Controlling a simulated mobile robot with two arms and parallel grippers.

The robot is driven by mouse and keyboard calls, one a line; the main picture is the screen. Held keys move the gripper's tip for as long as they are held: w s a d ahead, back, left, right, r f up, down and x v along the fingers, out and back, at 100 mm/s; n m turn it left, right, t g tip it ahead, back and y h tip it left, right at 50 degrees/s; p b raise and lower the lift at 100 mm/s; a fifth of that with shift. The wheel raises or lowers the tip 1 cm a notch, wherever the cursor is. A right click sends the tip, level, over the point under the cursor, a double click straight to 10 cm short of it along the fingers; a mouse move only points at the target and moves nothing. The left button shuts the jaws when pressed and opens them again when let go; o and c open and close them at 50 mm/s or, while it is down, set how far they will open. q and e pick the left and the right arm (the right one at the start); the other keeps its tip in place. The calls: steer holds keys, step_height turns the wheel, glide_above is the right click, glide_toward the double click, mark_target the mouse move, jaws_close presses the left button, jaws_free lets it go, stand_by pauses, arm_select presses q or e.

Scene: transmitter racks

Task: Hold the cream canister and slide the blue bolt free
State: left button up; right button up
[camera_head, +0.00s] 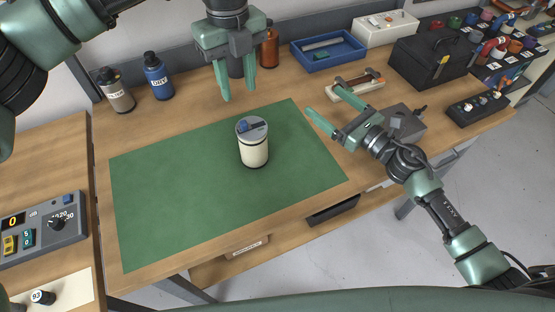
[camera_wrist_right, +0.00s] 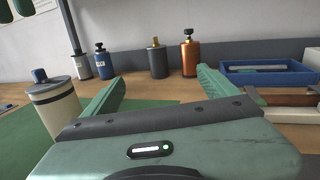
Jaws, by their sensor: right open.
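The cream canister (camera_head: 254,152) stands upright on the green mat (camera_head: 190,190), with dark bands and a grey lid. The blue bolt (camera_head: 243,126) is on top of the lid. In the right wrist view the canister (camera_wrist_right: 58,108) is at the left, with the blue bolt (camera_wrist_right: 39,75) on top. My left gripper (camera_head: 239,94) is open and empty, pointing down above the table behind the canister. My right gripper (camera_head: 323,101) is open and empty, to the right of the canister and apart from it, near the mat's right edge.
Bottles (camera_head: 157,77) stand along the back. A blue tray (camera_head: 328,52), a white box (camera_head: 385,28) and a black toolbox (camera_head: 430,60) are at the back right. A wooden-handled tool (camera_head: 358,82) and a grey box (camera_head: 400,120) lie near my right gripper. The mat around the canister is clear.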

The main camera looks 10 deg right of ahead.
mark_target(264, 154)
steer(key=s+a+f+y, duration=0.1)
steer(key=s+a+f, duration=0.1)
steer(key=s+a, duration=0.1)
steer(key=s+a+f+n+g, duration=0.1)
steer(key=s+a+f, duration=0.1)
steer(key=s+a, duration=0.2)
steer(key=s+a+f+g+y, duration=0.1)
steer(key=s+a+f, duration=0.1)
steer(key=a, duration=0.5)
steer(key=shift+s+a+f+n+y, duration=0.15)
steer(key=shift+s+n+y, duration=0.2)
steer(key=shift+s, duration=0.55)
steer(key=shift+a, duration=0.25)
steer(key=x, duration=0.7)
steer(key=shift+w+f, duration=0.15)
steer(key=shift+f, duration=0.05)
steer(key=c, duration=1.8)
